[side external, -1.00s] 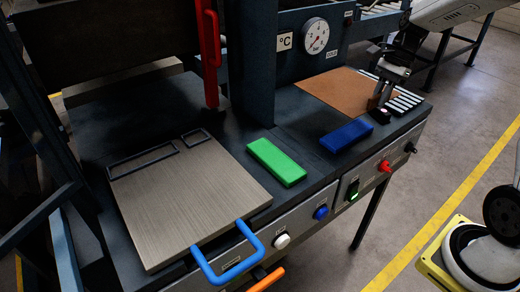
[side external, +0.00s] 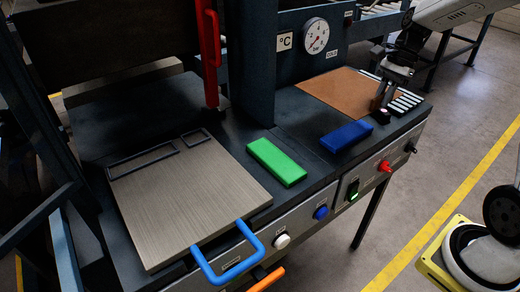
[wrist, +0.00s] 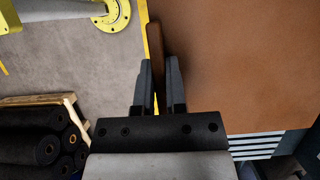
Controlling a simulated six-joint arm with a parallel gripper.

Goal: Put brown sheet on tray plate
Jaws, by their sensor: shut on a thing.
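The brown sheet (side external: 338,93) lies flat at the right end of the bench, partly over a slatted white rack. It fills the right of the wrist view (wrist: 232,60). My gripper (side external: 380,108) is at the sheet's right front corner. In the wrist view my gripper (wrist: 158,75) has its two fingers closed around a narrow brown tab or edge (wrist: 155,48) of the sheet. The tray plate (side external: 190,195) is the flat brushed metal plate at the left, with a blue handle (side external: 232,268) at its front and nothing lying on its middle.
A green block (side external: 276,162) and a blue block (side external: 346,135) lie on the bench between the plate and the sheet. A dark column (side external: 253,65) and a red handle (side external: 211,60) stand behind. Knobs line the front panel. The slatted rack (side external: 405,101) is at right.

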